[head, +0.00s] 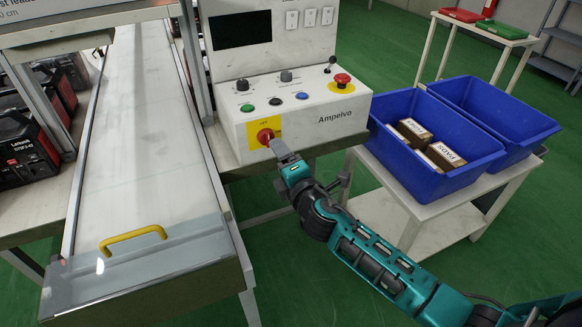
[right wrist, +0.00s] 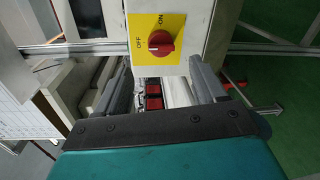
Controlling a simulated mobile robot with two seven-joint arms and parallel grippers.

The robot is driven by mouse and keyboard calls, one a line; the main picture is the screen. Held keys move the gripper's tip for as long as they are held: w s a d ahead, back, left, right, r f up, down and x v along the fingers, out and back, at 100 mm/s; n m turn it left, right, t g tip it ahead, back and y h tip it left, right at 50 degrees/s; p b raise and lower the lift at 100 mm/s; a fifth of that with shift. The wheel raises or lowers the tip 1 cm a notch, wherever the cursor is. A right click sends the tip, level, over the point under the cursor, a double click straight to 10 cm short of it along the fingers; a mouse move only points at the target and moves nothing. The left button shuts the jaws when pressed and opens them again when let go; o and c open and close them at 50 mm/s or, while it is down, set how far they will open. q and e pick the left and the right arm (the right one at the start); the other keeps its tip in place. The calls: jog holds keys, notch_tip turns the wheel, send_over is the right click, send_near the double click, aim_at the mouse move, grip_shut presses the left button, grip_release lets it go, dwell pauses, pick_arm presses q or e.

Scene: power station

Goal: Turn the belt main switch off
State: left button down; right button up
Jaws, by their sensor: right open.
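The belt main switch (head: 265,136) is a red rotary knob on a yellow plate, low on the front of the white control box. In the right wrist view the knob (right wrist: 161,43) sits on the yellow plate (right wrist: 174,60), with OFF lettered on its left and ON above it. I cannot tell for certain which label the knob points to. My left gripper is out of view.
The control box (head: 310,112) carries several buttons, knobs and a red emergency stop (head: 342,80) on top. A conveyor (head: 145,130) with a yellow handle (head: 133,238) lies left. Blue bins (head: 440,182) stand on a white table right, one holding boxes. Green floor is open in front.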

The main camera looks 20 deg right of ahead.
jog(key=s, duration=0.5)
jog(key=shift+d+r, duration=0.1)
jog(key=shift+r, duration=0.15)
jog(key=s+f+m+g+p, duration=0.1)
jog(key=s+f+m+g, duration=0.2)
jog(key=s+f+m, duration=0.3)
jog(key=s+a+f+m+g+y+p, duration=0.1)
jog(key=s+f+m+g, duration=0.2)
jog(key=s+f+m, duration=0.4)
jog(key=s+m, duration=0.5)
jog(key=s, duration=0.1)
jog(key=shift+s+a, duration=0.2)
jog(key=shift+s, duration=0.2)
dwell(0.5)
